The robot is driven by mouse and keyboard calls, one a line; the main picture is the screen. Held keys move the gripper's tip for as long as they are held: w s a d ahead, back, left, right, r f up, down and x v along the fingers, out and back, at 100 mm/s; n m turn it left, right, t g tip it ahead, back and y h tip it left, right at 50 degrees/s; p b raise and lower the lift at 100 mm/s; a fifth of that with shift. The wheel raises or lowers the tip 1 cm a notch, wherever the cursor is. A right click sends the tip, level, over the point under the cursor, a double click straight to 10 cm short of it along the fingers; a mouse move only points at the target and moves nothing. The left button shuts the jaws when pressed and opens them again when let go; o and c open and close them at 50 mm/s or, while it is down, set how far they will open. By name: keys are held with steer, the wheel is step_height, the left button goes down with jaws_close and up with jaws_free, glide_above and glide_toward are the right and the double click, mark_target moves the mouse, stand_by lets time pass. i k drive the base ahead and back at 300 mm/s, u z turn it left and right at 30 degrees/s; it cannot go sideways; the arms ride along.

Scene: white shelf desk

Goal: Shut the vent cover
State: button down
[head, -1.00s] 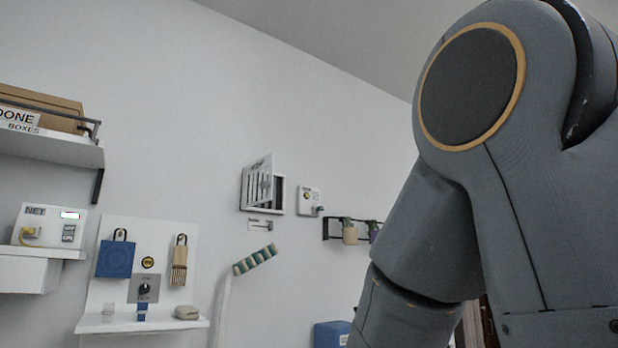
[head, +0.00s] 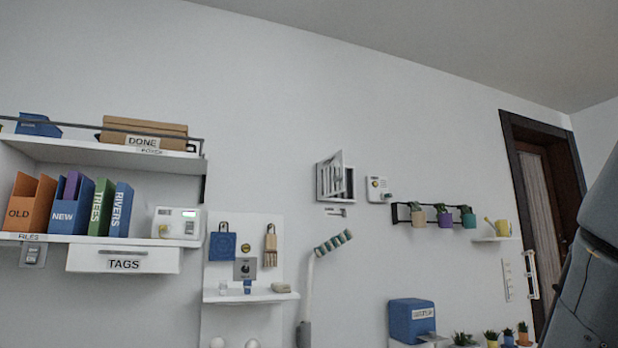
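The vent cover (head: 331,174) is a white slatted panel on the far wall in the head view. It stands ajar, swung out from the white vent frame (head: 320,183), and a dark gap shows at its right side. A small slider plate (head: 335,212) sits on the wall just below the vent. Part of my arm shows at the right edge of the head view, well apart from the vent. My gripper is not in the picture.
A rack with several pots (head: 405,204) hangs further right. A stand with a striped top (head: 333,242) rises below the vent. Shelves with files (head: 60,238) are at left; a door (head: 548,200) is at right.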

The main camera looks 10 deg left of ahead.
mark_target(339, 156)
steer(key=u, duration=0.65)
steer(key=i, duration=1.25)
steer(key=z, duration=0.05)
